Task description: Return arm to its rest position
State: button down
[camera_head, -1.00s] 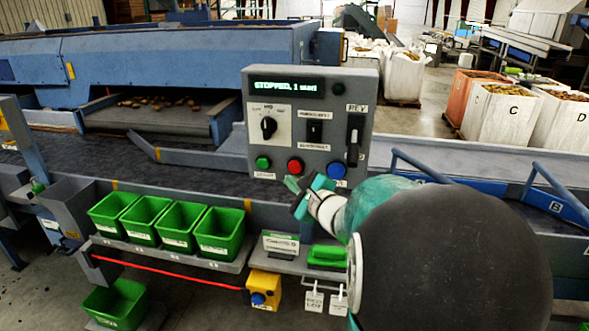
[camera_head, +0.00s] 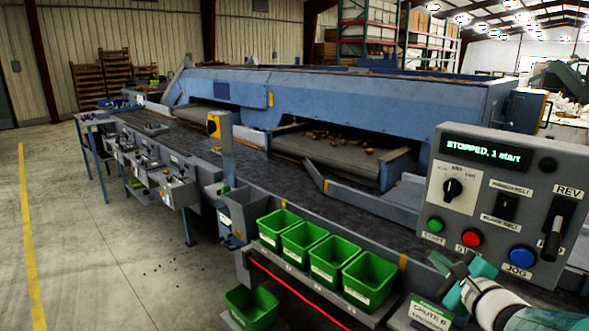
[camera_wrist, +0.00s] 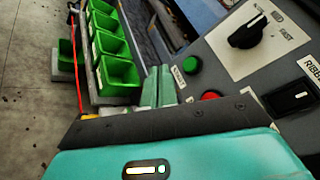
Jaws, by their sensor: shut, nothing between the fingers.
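My gripper (camera_head: 461,277) is at the lower right of the head view, in front of the lower edge of the control panel (camera_head: 430,186). Its teal fingers are together and hold nothing. In the wrist view the closed fingers (camera_wrist: 159,86) point past the green button (camera_wrist: 191,64) and the red button (camera_wrist: 210,95), which is partly hidden. I cannot tell whether they touch the panel. In the head view the panel's screen (camera_head: 486,152) reads "STOPPED, 1 start". The rest of my arm runs out of the frame at the lower right.
A red cord (camera_head: 291,286) runs along the ledge. The dark conveyor belt (camera_head: 243,167) stretches away left. Open concrete floor (camera_head: 95,240) lies at the left.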

jog(key=s+a+f+n+g+y, duration=0.1)
jog(key=s+a+n+g+y, duration=0.25)
jog(key=a+n, duration=0.45)
jog(key=s+a+f+n+g+y, duration=0.15)
jog(key=s+a+n+g, duration=0.3)
jog(key=a, duration=0.65)
jog(key=s+f+n+g+h, duration=0.1)
jog(key=s+n+g+h, duration=0.1)
jog(key=s+n+h, duration=0.5)
jog(key=s+d+n, duration=0.1)
jog(key=s+n, duration=0.3)
jog(key=shift+s+g, duration=0.25)
jog(key=shift+g, duration=0.15)
